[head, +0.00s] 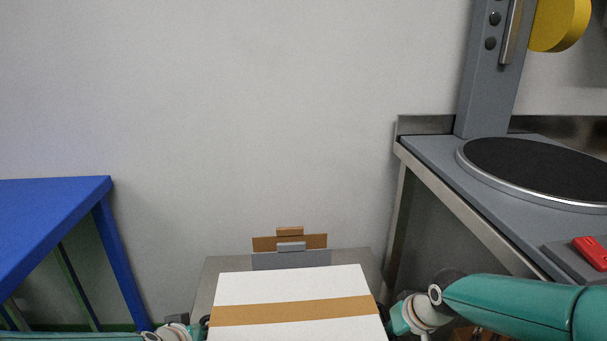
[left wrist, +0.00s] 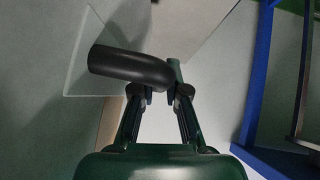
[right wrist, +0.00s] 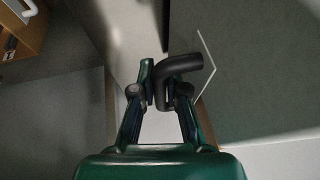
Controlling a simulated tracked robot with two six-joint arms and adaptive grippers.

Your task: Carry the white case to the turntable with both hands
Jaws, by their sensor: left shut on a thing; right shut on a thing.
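The white case (head: 290,285), with a tan band across its top, is at the bottom middle of the head view; its near part is cut off. My left gripper (head: 205,324) is at its left side; in the left wrist view it (left wrist: 160,90) is shut on a black curved handle (left wrist: 125,68). My right gripper (head: 388,318) is at its right side; in the right wrist view it (right wrist: 160,88) is shut on a black handle (right wrist: 185,63). The turntable (head: 540,168), a black disc with a silver rim, is on the grey bench at the right. Nothing lies on its visible part.
A grey stand (head: 225,262) shows behind the case, with a small brown and grey piece (head: 290,243) at its back. A blue table (head: 50,215) is at the left. The bench (head: 440,172) carries a grey column (head: 490,75) and a red switch (head: 592,252).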

